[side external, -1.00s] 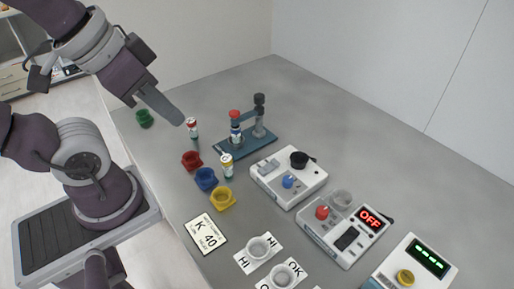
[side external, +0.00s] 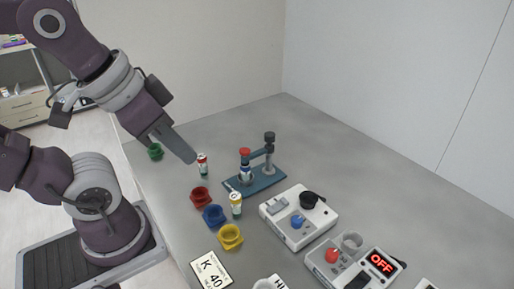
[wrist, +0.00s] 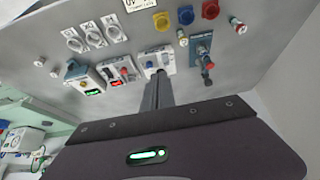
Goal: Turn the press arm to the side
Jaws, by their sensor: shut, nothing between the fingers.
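The press stands on a teal base (side external: 265,181) at the middle of the table in the side view. Its press arm (side external: 258,153) reaches from a dark post (side external: 269,150) to a red-topped plunger (side external: 244,153). A vial (side external: 246,174) stands under the plunger, so the arm lies over it. The press (wrist: 203,52) also shows in the wrist view, right of the fingers. My gripper (side external: 190,158) is shut and empty, in the air left of the press and near a red-capped vial (side external: 202,165). Its closed fingers (wrist: 157,96) point into the wrist view.
Red (side external: 201,198), blue (side external: 214,215) and yellow (side external: 231,237) cups and a yellow-capped vial (side external: 236,205) stand left of the press. A white device with a blue knob (side external: 297,222) is in front. The table behind the press is clear.

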